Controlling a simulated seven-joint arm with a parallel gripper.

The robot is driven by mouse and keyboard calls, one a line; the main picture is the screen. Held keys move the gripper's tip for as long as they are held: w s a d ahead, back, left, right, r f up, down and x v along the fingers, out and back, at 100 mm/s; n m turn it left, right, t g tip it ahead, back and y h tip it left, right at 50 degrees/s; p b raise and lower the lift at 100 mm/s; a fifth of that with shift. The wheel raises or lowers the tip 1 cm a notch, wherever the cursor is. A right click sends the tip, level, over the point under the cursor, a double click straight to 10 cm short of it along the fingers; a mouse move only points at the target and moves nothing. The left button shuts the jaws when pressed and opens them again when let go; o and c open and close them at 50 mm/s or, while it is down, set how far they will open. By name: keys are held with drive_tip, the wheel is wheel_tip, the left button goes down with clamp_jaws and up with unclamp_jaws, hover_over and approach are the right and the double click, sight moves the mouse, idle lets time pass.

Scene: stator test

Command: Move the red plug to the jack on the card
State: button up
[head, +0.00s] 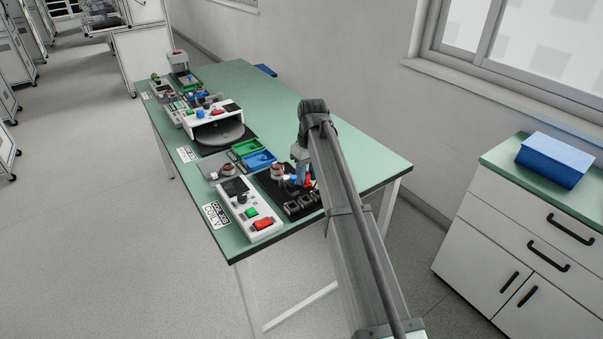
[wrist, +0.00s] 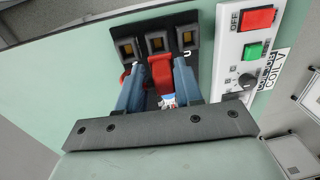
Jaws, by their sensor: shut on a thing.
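The red plug (wrist: 161,72) is between the two blue fingers of my gripper (wrist: 159,88) in the wrist view. The gripper is shut on it. The plug's far end is just at the lower edge of the middle of three dark square jacks (wrist: 157,42); I cannot tell whether it touches or is inside. The jacks stand in a row on a black board (wrist: 205,62). In the head view my gripper (head: 297,180) is low over this board, and the arm hides part of it. Which part is the card is unclear.
A white control box (wrist: 228,65) with red and green buttons and a dial stands right beside the board. A card reading COIL V (head: 215,214) lies beside the box. Green and blue trays (head: 262,160) and other test gear stand further along the green table (head: 350,155).

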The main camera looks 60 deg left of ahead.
sight(307, 185)
drive_tip(key=shift+f, duration=2.2)
drive_tip(key=shift+w+f, duration=0.1)
drive_tip(key=shift+f, duration=0.95)
drive_tip(key=o, duration=1.1)
drive_tip(key=shift+r, duration=0.1)
drive_tip(key=r, duration=0.9)
drive_tip(key=w+r, duration=0.1)
drive_tip(key=r, duration=0.3)
drive_tip(key=shift+r, duration=0.3)
